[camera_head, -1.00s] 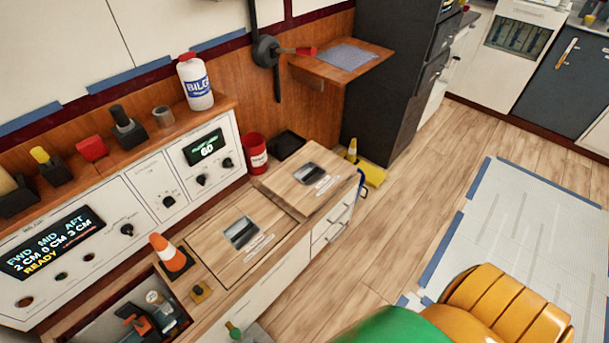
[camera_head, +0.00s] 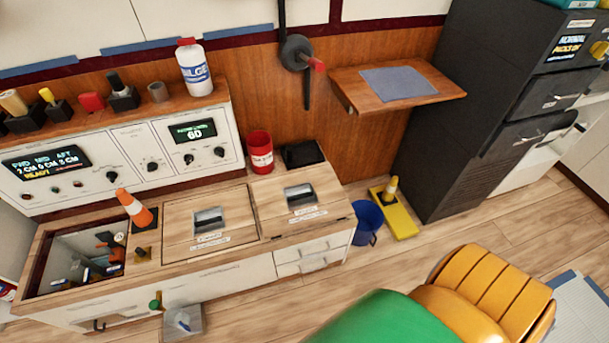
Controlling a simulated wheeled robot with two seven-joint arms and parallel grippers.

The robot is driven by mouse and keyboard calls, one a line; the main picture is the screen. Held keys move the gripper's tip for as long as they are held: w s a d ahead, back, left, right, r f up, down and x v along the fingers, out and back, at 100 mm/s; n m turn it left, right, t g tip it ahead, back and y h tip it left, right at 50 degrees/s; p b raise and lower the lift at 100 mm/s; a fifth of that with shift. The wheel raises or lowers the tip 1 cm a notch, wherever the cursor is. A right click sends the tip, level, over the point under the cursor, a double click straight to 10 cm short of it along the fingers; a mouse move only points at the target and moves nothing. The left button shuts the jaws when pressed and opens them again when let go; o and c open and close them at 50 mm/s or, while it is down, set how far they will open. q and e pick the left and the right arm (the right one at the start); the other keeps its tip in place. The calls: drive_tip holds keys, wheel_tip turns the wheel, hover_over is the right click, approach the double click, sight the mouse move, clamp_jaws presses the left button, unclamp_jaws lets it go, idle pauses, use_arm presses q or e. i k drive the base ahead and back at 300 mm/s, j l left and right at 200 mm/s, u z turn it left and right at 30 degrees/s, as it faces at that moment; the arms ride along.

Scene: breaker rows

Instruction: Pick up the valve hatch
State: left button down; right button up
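Two wooden hatch lids lie closed side by side on the low bench. The left hatch lid (camera_head: 179,232) has a recessed dark metal pull and a small label. The right hatch lid (camera_head: 273,201) has a similar pull and label. The labels are too small to read, so I cannot tell which one is the valve hatch. Left of them is an open compartment (camera_head: 33,277) with tools and fittings inside.
A red can (camera_head: 260,152) and black tray (camera_head: 301,153) sit behind the lids. A blue bucket (camera_head: 366,222) and yellow floor stand (camera_head: 395,212) are right of the bench. A wall shelf (camera_head: 357,99) juts out above.

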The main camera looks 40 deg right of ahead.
sight(303, 197)
drive_tip(key=k+l+u, duration=0.2)
drive_tip(key=l, duration=0.25)
drive_tip(key=l+u, duration=0.2)
drive_tip(key=l, duration=0.3)
drive_tip(key=k+l+u, duration=0.2)
drive_tip(key=l, duration=0.2)
drive_tip(key=k+l+u, duration=0.2)
drive_tip(key=l, duration=0.25)
drive_tip(key=k+l+u, duration=0.25)
drive_tip(key=l+u, duration=0.2)
drive_tip(key=l, duration=0.3)
drive_tip(key=l+u, duration=0.25)
drive_tip(key=l, duration=0.25)
drive_tip(key=k+l+u, duration=0.2)
drive_tip(key=l, duration=0.25)
drive_tip(key=i+l, duration=0.15)
drive_tip(key=i, duration=0.4)
drive_tip(key=j+u, duration=0.05)
